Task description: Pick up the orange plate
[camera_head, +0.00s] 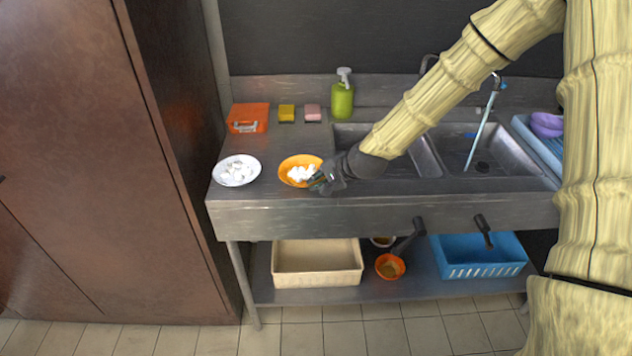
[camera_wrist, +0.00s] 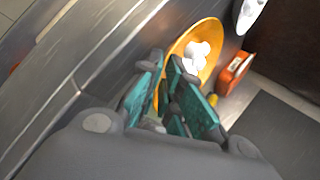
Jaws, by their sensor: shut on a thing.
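The orange plate (camera_head: 287,163) is on the metal counter, left of the sink, with several white lumps (camera_head: 301,173) on it. My gripper (camera_head: 322,181) is at the plate's right side. In the wrist view the plate (camera_wrist: 212,33) lies beyond the teal fingers of my gripper (camera_wrist: 168,95), and its near rim passes between them. The fingers are shut on that rim. Part of the rim is hidden by the fingers. I cannot tell whether the plate is lifted off the counter.
A white plate (camera_head: 222,175) with white pieces sits to the left. Behind are an orange box (camera_head: 248,117), a yellow sponge (camera_head: 287,113), a pink sponge (camera_head: 312,113) and a green bottle (camera_head: 342,101). The sink (camera_head: 430,158) is at right. A tall brown cabinet (camera_head: 100,150) stands left.

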